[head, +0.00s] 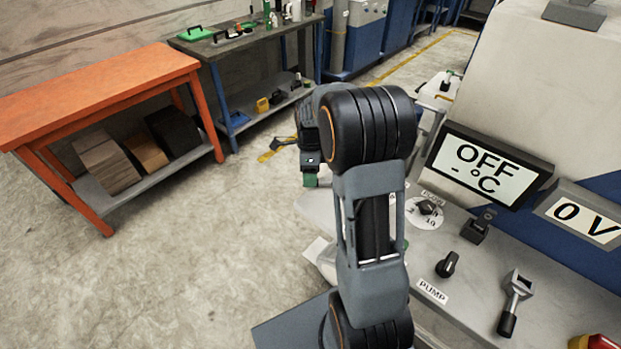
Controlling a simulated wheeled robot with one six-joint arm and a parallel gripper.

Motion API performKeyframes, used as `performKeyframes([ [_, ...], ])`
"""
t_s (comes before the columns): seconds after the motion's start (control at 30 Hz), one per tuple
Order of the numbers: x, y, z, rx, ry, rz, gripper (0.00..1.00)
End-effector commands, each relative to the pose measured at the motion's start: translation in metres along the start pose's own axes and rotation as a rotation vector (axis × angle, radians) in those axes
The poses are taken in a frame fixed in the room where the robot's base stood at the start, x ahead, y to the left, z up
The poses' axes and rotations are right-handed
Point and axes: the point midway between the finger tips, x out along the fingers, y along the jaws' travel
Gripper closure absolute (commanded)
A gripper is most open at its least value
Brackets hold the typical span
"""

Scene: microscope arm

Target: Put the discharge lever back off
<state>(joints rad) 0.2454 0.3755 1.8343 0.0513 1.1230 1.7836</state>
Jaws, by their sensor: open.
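A small black lever (476,228) on a dark base stands on the grey bench top, below the OFF display; its handle is tilted up toward the back right. I see no label on it, so I cannot tell for sure that it is the discharge lever. A 0 V display (584,219) is to its right. My gripper (310,180) is at the left of my raised arm, over the floor side and well away from the lever. Only a small part with a green tip shows; the rest is hidden. It touches nothing that I can see.
A black knob (447,265) sits by the PUMP label (432,292). A dial (427,208) is behind it. The OFF display (487,170) stands behind the lever. An orange table (95,88) is far left; the floor between is clear.

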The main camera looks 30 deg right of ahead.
Motion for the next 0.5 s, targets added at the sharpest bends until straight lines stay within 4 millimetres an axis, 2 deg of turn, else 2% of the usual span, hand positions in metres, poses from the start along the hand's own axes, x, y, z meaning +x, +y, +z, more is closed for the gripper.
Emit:
performKeyframes([
  [0.2,0.015,0.0,0.0,-0.001,0.0,0.001,0.46],
  [0.5,0.018,0.0,0.0,-0.001,0.0,0.0,0.46],
])
